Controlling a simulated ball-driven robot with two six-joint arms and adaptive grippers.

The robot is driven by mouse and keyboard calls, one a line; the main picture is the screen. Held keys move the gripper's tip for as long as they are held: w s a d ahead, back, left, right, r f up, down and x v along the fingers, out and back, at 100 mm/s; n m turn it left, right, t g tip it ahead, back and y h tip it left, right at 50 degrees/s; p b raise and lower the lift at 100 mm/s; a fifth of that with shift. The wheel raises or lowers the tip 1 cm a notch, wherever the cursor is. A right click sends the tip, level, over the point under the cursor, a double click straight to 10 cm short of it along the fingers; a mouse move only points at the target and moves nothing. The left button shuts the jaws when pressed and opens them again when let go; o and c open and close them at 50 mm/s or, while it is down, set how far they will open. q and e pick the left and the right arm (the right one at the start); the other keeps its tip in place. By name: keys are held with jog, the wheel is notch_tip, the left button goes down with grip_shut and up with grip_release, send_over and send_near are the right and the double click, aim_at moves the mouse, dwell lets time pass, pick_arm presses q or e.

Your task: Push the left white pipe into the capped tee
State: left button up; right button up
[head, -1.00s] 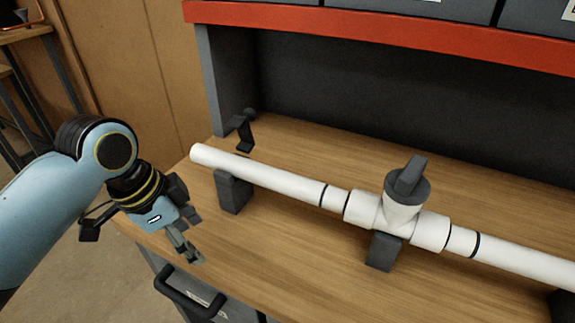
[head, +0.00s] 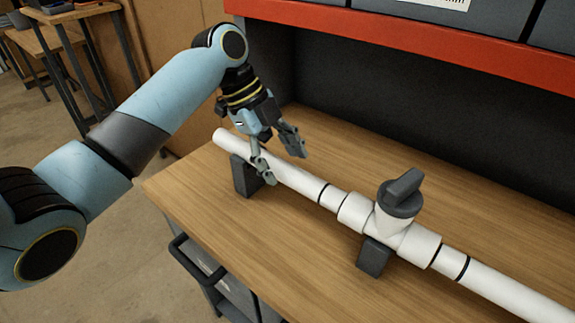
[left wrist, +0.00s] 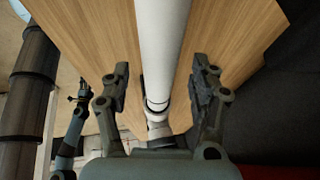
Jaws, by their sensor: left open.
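The left white pipe (head: 300,178) rests on a dark support block (head: 245,178) near its outer end. A dark ring mark shows on the pipe just left of the white tee (head: 390,232), with a short white stretch between mark and tee. The tee's dark cap (head: 403,192) points up. My left gripper (head: 284,164) is open above the pipe's outer part, one finger on each side of it. In the left wrist view, the pipe (left wrist: 163,45) runs between the open fingers (left wrist: 160,78), with no clear contact. My right gripper cannot be made out clearly.
A right white pipe (head: 490,290) with a ring mark leaves the tee's other side. A dark block (head: 374,257) supports the tee. A red shelf edge (head: 430,50) and dark back panel stand behind the bench (head: 225,220). The front bench top is clear.

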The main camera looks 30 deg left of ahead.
pick_arm(q)
jog(key=shift+x, duration=1.2)
jog(key=shift+a, duration=0.1)
grip_shut()
